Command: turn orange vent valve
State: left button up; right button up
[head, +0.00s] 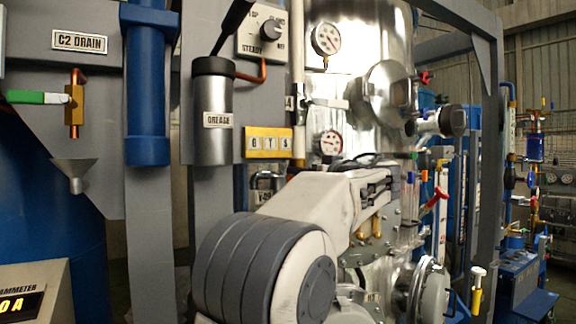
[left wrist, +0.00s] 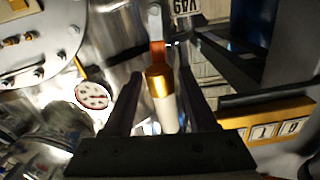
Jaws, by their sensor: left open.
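In the left wrist view, an orange and brass part (left wrist: 158,84) with a white lower section stands between my left gripper's two dark fingers (left wrist: 160,92). The fingers are open, one on each side; I cannot tell whether either touches it. I take this as the orange vent valve, though its full shape is hidden. In the head view, my white left arm reaches up in front of the steel vessel (head: 350,50). It covers much of the area around the gripper, and the valve is not clear there. My right gripper is not in view.
A pressure gauge (head: 329,142) sits close to my arm and also shows in the left wrist view (left wrist: 93,96). Grey frame posts stand nearby.

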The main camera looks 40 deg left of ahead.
pick_arm(q)
jog(key=p+x, duration=0.5)
jog(key=x, duration=0.3)
jog(key=shift+w+a, duration=0.1)
jog(key=shift+a, duration=0.1)
jog(key=shift+w+a, duration=0.1)
jog(key=shift+a, duration=0.2)
jog(key=shift+f, duration=0.1)
jog(key=shift+c, duration=0.3)
grip_shut()
dwell(0.5)
